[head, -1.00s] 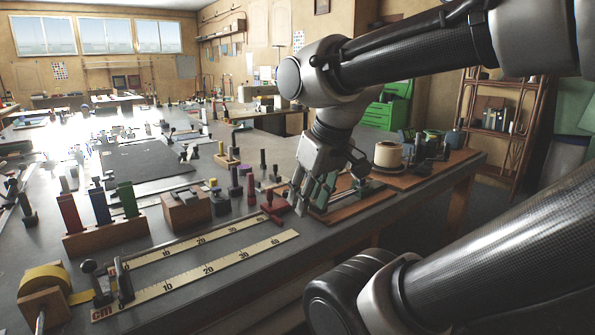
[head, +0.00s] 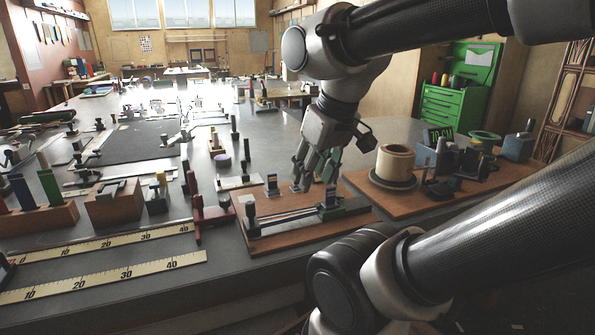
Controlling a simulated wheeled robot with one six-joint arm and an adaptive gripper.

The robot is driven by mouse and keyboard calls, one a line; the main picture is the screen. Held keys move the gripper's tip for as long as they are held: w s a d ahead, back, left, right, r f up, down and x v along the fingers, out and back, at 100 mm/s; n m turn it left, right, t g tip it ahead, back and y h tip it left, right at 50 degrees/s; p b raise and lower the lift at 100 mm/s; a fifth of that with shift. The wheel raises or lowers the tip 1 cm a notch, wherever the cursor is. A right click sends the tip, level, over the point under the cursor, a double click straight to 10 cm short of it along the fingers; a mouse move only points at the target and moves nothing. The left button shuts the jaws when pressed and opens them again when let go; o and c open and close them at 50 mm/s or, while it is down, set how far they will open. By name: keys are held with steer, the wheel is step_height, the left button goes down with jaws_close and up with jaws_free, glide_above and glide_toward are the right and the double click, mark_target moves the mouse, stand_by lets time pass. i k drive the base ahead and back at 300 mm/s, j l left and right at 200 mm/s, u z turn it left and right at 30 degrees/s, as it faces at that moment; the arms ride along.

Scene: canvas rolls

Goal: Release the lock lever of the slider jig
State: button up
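The slider jig (head: 270,232) appears to be the brown wooden board near the table's front edge, with long metal rails (head: 295,218), small upright posts and a dark green block (head: 345,206) at its right end. I cannot tell for certain which small part is the lock lever. My gripper (head: 314,182) points down over the back part of this board. Its fingers look spread apart, with nothing clearly held between them. The fingers hide part of the board's back edge, and contact with the jig cannot be made out.
To the right, another wooden board (head: 410,205) carries a cream roll (head: 395,162) and several dark fixtures. A red stand (head: 210,212) is close to the jig's left side. Long rulers (head: 110,278) lie front left. Behind my gripper the grey tabletop (head: 285,135) is fairly clear.

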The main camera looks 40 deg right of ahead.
mark_target(335, 183)
steer(key=l, duration=0.7)
steer(key=k+l, duration=0.1)
steer(key=l, duration=0.65)
